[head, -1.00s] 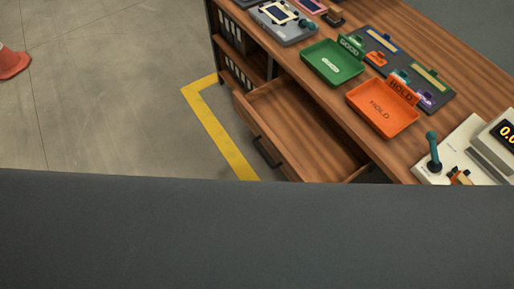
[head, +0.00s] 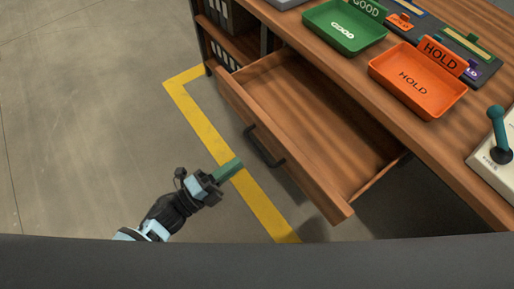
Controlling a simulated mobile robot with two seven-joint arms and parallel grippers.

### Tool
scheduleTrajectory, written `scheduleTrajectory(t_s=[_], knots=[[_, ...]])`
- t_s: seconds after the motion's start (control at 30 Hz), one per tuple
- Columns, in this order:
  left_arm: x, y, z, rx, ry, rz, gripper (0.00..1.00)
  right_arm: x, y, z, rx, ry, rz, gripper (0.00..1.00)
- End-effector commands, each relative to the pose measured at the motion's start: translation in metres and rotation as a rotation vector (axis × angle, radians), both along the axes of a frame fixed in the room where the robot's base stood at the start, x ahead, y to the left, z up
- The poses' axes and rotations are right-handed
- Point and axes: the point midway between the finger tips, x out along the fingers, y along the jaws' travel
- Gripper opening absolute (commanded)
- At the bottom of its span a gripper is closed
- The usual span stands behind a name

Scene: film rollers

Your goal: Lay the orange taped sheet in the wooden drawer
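The wooden drawer (head: 312,122) is pulled out from the bench and its visible inside is empty. Its dark handle (head: 262,148) is on the front panel. My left gripper (head: 229,169) is outside the drawer, to the left of the front panel and handle, over the floor. A teal-green block shows at its tip; I cannot tell whether this is its fingers side-on or something held, nor whether it is open or shut. I cannot make out an orange taped sheet in this view. My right gripper is not in view.
On the bench top stand a green GOOD tray (head: 344,29), an orange HOLD tray (head: 417,82), several coloured clips on a dark mat, and a pale device with a teal lever (head: 498,130). Yellow tape (head: 205,125) marks the floor. The floor at left is clear.

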Motion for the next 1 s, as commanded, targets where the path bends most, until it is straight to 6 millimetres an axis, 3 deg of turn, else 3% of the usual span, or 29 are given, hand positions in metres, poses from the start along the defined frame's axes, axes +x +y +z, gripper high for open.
scheduleTrajectory(t_s=[0.17,0.7,1.0], knots=[[0.003,-0.005,0.002,-0.002,0.001,0.002,0.15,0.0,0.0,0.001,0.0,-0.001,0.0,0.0],[0.042,-0.058,0.014,-0.004,0.004,0.002,0.15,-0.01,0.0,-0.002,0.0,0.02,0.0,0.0],[0.045,-0.062,0.015,-0.003,0.005,0.003,0.15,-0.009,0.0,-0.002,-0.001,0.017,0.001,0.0]])
